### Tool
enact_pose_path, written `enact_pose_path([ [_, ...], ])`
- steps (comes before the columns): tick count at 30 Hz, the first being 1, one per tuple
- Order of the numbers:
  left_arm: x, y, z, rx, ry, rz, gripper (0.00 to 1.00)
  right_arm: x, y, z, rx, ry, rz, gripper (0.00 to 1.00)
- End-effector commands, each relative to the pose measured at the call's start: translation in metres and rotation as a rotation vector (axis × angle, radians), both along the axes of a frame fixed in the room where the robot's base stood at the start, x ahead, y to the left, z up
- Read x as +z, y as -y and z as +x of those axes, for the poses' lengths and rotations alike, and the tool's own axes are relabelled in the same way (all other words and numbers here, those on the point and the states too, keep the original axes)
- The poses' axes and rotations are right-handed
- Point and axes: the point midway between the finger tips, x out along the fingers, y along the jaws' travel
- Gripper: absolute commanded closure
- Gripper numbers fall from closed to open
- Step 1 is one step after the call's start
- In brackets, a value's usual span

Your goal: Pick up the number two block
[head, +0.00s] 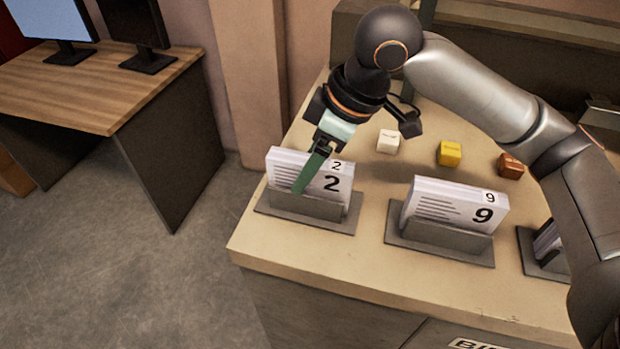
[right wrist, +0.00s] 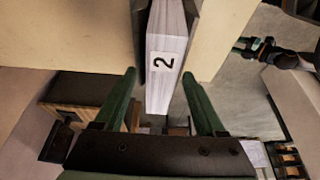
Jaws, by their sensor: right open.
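The number two block (head: 285,170), a white stack with a black 2 on its face and top, stands upright in a grey holder (head: 270,206) at the table's left end. My right gripper (head: 308,172) is over it, pointing down, with one green finger in front of the block's face; the other finger is mostly hidden. In the right wrist view, the open fingers (right wrist: 159,76) lie on either side of the block (right wrist: 166,45), with gaps visible on both sides. My left gripper is not in view.
A number nine block (head: 440,205) stands in another holder to the right, with a further holder (head: 540,262) partly behind my arm. White (head: 388,141), yellow (head: 449,153) and brown (head: 510,166) cubes sit farther back on the table. A wooden desk (head: 110,90) is at the left.

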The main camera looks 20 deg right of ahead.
Motion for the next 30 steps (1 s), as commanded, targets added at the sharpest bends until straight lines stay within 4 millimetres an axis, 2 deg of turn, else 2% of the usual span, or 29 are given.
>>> enact_pose_path([
  [22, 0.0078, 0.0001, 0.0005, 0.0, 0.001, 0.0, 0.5, -0.0045, 0.0003, -0.0002, 0.0, -0.001, -0.001, 0.28],
  [23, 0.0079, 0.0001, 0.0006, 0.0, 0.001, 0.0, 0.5, -0.0045, 0.0003, -0.0002, 0.0, -0.001, -0.001, 0.29],
  [30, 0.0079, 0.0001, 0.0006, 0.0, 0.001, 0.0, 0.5, -0.0045, 0.0003, -0.0002, 0.0, -0.001, -0.001, 0.56],
])
